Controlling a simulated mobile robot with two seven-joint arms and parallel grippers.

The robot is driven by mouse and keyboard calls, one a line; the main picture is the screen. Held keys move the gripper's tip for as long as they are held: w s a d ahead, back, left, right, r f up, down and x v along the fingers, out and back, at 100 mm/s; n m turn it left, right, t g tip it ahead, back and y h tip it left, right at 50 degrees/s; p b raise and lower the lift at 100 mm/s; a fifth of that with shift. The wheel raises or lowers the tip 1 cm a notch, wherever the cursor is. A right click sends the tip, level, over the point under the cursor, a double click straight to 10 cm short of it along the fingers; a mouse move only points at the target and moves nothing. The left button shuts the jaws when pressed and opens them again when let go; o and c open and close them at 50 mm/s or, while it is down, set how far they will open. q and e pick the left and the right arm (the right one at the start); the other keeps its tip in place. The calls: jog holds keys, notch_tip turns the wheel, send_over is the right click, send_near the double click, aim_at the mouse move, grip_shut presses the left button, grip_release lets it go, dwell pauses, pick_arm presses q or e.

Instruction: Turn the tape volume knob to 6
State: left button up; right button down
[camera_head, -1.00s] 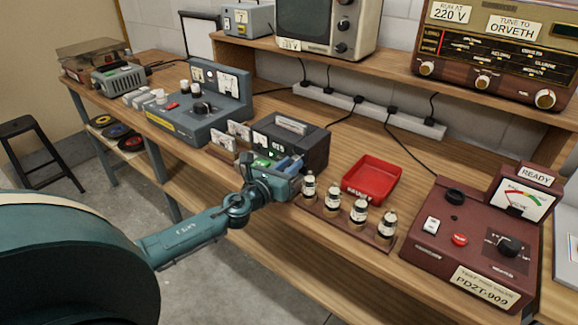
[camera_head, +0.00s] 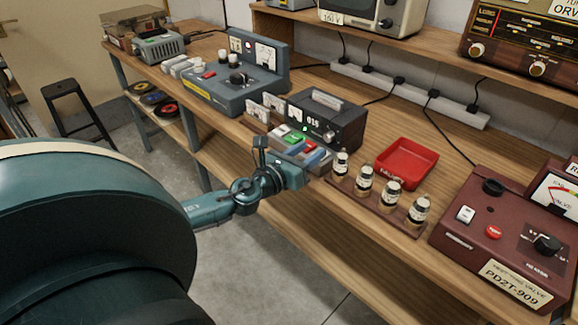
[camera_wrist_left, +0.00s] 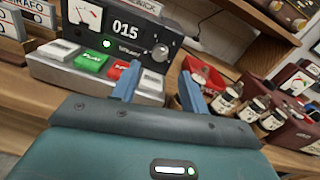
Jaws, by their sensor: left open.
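The tape recorder (camera_head: 327,120) is a dark box on the bench with a counter reading 015. In the left wrist view its front (camera_wrist_left: 125,28) carries a small meter, a green light and a row of keys. The volume knob (camera_wrist_left: 160,52) is grey, right of the counter; its scale is too small to read. My left gripper (camera_head: 305,155) is in front of the recorder, by the right end of the keys. In the left wrist view its blue fingers (camera_wrist_left: 160,72) are apart and empty, with the knob showing between and beyond them. My right gripper is not in view.
Valves (camera_head: 390,193) on a strip stand right of my gripper, close to the right finger. Behind them is a red tray (camera_head: 408,163). A maroon valve tester (camera_head: 505,240) is further right. A grey instrument (camera_head: 235,88) stands left of the recorder. The bench front edge is under my arm.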

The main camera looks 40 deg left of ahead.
pick_arm(q)
jog(key=s+b, duration=0.1)
jog(key=s, duration=0.6)
jog(key=shift+a, duration=0.15)
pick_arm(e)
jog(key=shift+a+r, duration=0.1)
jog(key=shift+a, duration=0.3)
pick_arm(q)
jog(key=s+d+f+n+g+p, duration=0.1)
jog(key=s+d+f+n+g, duration=0.1)
jog(key=s+d+f+n, duration=0.5)
jog(key=s+d+f+n+g+p, duration=0.1)
jog(key=f+n+g, duration=0.3)
jog(key=n, duration=0.7)
jog(key=s+d+f+n+h+p, duration=0.1)
jog(key=s+d+f+n, duration=0.1)
jog(key=d+n, duration=0.4)
jog(key=s+d+f+n+g+h, duration=0.1)
jog(key=s+d+f+n, duration=0.1)
jog(key=s+d+n, duration=0.2)
jog(key=d+n, duration=0.3)
jog(key=shift+d+f+h+p, duration=0.15)
jog(key=shift+d+h+p, duration=0.15)
jog(key=shift+d+p, duration=0.1)
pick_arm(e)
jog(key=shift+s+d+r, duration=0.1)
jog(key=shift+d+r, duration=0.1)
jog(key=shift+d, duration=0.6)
